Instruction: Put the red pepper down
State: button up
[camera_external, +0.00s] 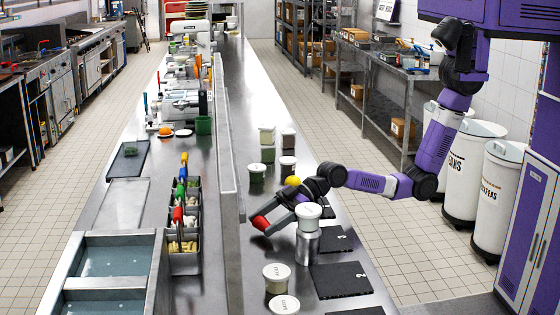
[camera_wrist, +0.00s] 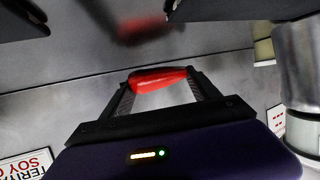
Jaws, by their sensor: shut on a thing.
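The red pepper (camera_wrist: 157,79) is between the two fingers of my gripper (camera_wrist: 160,88) in the wrist view. The fingers are shut on it from its two ends. In the external view the pepper (camera_external: 261,223) shows at the tip of my gripper (camera_external: 268,219), low over the steel counter (camera_external: 250,265), close to the upright divider. A blurred red reflection lies in the steel ahead of it in the wrist view. I cannot tell whether the pepper touches the counter.
A steel canister with a white lid (camera_external: 308,240) stands just right of my gripper. Black mats (camera_external: 341,281) lie to the right. Lidded tubs (camera_external: 277,277) stand in front, others behind with a yellow item (camera_external: 293,181). The steel divider (camera_external: 229,150) runs along the left.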

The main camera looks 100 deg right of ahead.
jog(key=shift+f, duration=0.7)
jog(key=shift+f, duration=0.2)
jog(key=o, duration=1.3)
jog(key=shift+o, duration=0.2)
jog(key=shift+r, duration=0.25)
jog(key=b+v, duration=0.1)
jog(key=v, duration=1)
jog(key=shift+f, duration=0.1)
jog(key=shift+s+d, duration=0.25)
jog(key=shift+s, duration=0.2)
